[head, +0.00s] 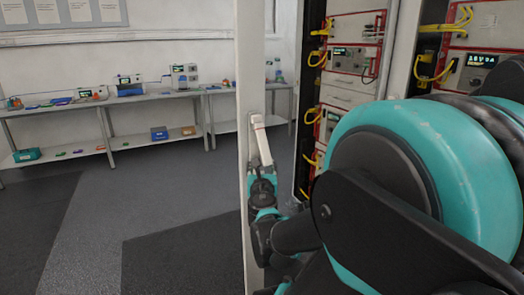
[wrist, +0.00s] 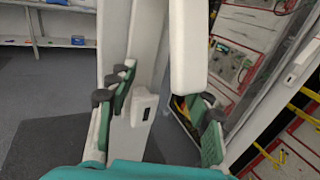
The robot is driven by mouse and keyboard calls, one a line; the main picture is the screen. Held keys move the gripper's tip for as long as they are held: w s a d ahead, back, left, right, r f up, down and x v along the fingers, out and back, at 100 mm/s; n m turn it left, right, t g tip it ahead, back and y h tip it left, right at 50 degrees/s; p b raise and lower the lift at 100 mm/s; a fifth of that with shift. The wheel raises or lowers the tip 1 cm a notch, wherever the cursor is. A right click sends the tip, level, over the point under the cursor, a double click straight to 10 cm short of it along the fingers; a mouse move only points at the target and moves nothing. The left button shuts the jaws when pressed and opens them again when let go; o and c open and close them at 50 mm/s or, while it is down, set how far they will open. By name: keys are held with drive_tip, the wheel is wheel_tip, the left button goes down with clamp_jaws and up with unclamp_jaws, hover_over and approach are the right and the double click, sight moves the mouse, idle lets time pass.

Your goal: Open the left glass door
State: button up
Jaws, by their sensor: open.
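The left glass door shows in the head view as a tall white frame post (head: 251,60), with a narrow see-through strip to its right. It stands swung out from the cabinet, seen nearly edge-on. Its white handle (head: 261,140) is on the post and also fills the upper middle of the wrist view (wrist: 188,50). My gripper (head: 262,183) is at the handle's lower end. In the wrist view my gripper (wrist: 160,105) is open, with green-padded fingers on both sides of the handle and post. Whether a finger touches the handle, I cannot tell.
The cabinet's racks (head: 345,60) with red-edged modules and yellow cables stand right of the door. My arm hides much of the right side. A bench (head: 150,97) with instruments runs along the back wall. The grey floor (head: 160,205) at left is clear.

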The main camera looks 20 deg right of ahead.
sight(262, 149)
drive_tip(key=r, duration=0.2)
drive_tip(key=w+r, duration=0.1)
drive_tip(key=r, duration=0.2)
drive_tip(key=shift+d, duration=0.15)
drive_tip(key=shift+s+r, duration=0.55)
drive_tip(key=shift+r, duration=0.05)
drive_tip(key=shift+w+f, duration=0.15)
drive_tip(key=shift+w, duration=0.1)
drive_tip(key=shift+s, duration=0.25)
